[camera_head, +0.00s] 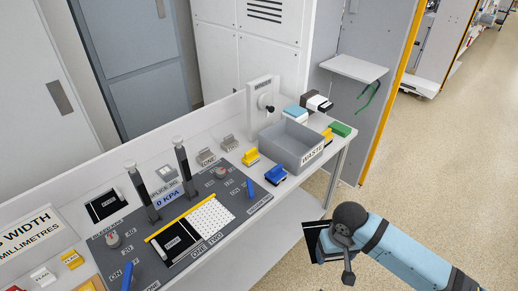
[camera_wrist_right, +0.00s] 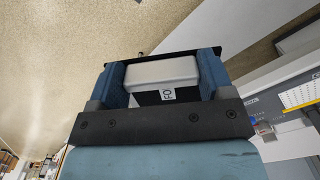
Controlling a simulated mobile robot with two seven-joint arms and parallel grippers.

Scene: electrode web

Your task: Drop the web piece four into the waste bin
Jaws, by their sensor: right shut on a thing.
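Web piece four is a black sheet (camera_head: 312,240) with a pale grey block on it and a white label, partly hidden, that starts "FO" in the right wrist view (camera_wrist_right: 168,95). My right gripper (camera_head: 328,240) is shut on it by the block, with one blue finger on each side in the right wrist view (camera_wrist_right: 162,72). It holds the piece in the air in front of the bench, right of centre in the head view. The grey open waste bin (camera_head: 279,159), labelled "WASTE", stands on the bench's right end, beyond and left of the piece, apart from it. My left gripper is not in view.
A blue block (camera_head: 275,175) and a yellow block (camera_head: 251,156) stand near the bin. A green block (camera_head: 340,129) is at its right. A dark panel (camera_head: 225,180) holds a white perforated plate and another black piece (camera_head: 176,241). Open floor lies to the right.

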